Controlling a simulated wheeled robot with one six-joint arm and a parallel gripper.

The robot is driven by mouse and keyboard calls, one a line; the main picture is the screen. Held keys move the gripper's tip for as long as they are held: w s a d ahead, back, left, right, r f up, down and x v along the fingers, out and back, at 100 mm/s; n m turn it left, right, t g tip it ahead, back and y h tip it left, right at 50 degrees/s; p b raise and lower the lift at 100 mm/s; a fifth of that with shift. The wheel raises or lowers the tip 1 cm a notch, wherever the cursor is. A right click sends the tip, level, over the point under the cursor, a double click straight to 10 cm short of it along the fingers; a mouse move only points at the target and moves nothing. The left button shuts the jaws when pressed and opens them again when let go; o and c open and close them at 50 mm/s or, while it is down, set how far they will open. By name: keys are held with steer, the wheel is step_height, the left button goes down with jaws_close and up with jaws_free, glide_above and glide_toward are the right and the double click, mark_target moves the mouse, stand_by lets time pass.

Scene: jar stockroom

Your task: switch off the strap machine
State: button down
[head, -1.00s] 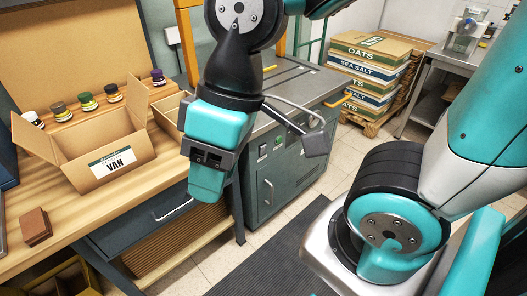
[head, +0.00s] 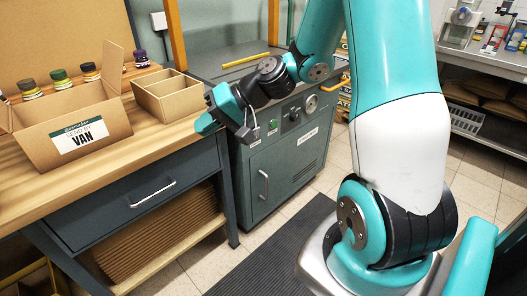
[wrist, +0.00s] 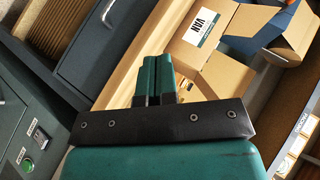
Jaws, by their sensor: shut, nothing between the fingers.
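The strap machine (head: 285,172) is a grey-green cabinet with a control panel on its front, to the right of the workbench. The panel shows a green button (head: 272,126), a dark knob (head: 293,115) and a round gauge (head: 312,104). In the wrist view, the green button (wrist: 27,165) glows beside a small switch in a pale plate (wrist: 39,135). My gripper (head: 205,124) is shut and empty, near the panel's left end, over the bench's right edge. In the wrist view, its two fingers (wrist: 154,75) lie together. My arm partly covers the panel.
On the bench (head: 60,195) stand an open carton marked VAN (head: 85,140), a divided cardboard box (head: 168,95) and several lidded jars (head: 61,78). A dark mat (head: 270,255) lies before the machine. A steel table (head: 485,60) stands at the back right.

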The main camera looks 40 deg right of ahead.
mark_target(259, 131)
steer(key=d+f+m+t+h+b, duration=0.3)
steer(key=d+f+m, duration=0.2)
steer(key=d+f, duration=0.2)
steer(key=s+d+f+m+t+h+b, duration=0.1)
steer(key=d+f+m+t+h+b, duration=0.2)
steer(key=d+f, duration=0.4)
steer(key=d+f+m+t+h+b, duration=0.3)
steer(key=d+f+m, duration=0.3)
steer(key=d, duration=0.9)
steer(key=shift+s+d+f+m+b, duration=0.25)
steer(key=shift+s+f+m+b, duration=0.15)
steer(key=shift+b, duration=0.3)
steer(key=shift+w, duration=0.1)
steer(key=w, duration=0.4)
steer(key=w+f, duration=0.1)
steer(key=w, duration=0.8)
steer(key=shift+w+f+b, duration=0.15)
steer(key=shift+w+b, duration=0.25)
